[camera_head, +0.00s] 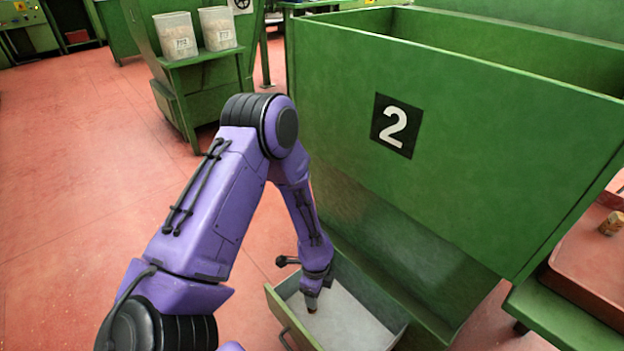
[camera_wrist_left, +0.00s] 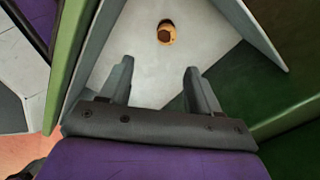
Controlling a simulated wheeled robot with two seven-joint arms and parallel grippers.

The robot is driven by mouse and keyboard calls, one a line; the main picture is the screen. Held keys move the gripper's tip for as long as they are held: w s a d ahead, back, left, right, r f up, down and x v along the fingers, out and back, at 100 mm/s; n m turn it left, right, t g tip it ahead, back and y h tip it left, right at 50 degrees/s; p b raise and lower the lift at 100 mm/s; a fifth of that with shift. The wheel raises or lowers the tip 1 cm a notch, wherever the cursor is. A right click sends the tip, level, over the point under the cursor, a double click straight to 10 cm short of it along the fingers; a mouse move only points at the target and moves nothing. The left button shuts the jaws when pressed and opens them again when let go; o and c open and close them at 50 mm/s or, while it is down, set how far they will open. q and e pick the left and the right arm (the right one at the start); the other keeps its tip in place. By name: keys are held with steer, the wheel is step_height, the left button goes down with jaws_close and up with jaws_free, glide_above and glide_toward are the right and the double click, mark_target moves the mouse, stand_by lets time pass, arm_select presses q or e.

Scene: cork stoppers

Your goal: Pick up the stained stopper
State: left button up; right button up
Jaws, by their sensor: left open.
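One cork stopper (camera_wrist_left: 166,33) lies on the pale floor of the open drawer (camera_wrist_left: 222,62). It is tan with a dark brown patch on its end. My left gripper (camera_wrist_left: 159,72) is open and empty; in the wrist view the stopper sits beyond its fingertips, roughly between their lines. In the head view my left gripper (camera_head: 313,300) reaches down into the drawer (camera_head: 350,318), and its fingers mostly hide the stopper. My right gripper is not in view.
The drawer sits under a large green bin (camera_head: 470,150) marked 2, whose sloping front overhangs it. Drawer walls stand close around my left gripper. Another cork (camera_head: 611,223) stands on a reddish tray (camera_head: 590,262) at the far right. Two tubs (camera_head: 176,38) stand on a green bench behind.

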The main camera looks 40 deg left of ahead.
arm_select(q)
steer(key=shift+w+a+f+m, duration=0.3)
steer(key=shift+a+f, duration=0.15)
steer(key=shift+a+f+b, duration=0.1)
steer(key=shift+f+b, duration=0.2)
steer(key=shift+b, duration=0.05)
steer(key=f+b, duration=0.2)
steer(key=f, duration=0.1)
steer(key=f+b, duration=0.2)
steer(key=f, duration=0.1)
steer(key=f+b, duration=0.1)
steer(key=f, duration=0.2)
steer(key=shift+s+a+f+b, duration=0.2)
steer(key=shift+s+f+b, duration=0.1)
steer(key=shift+f+b, duration=0.1)
steer(key=shift+r, duration=0.15)
steer(key=shift+c, duration=0.5)
steer(key=c, duration=1)
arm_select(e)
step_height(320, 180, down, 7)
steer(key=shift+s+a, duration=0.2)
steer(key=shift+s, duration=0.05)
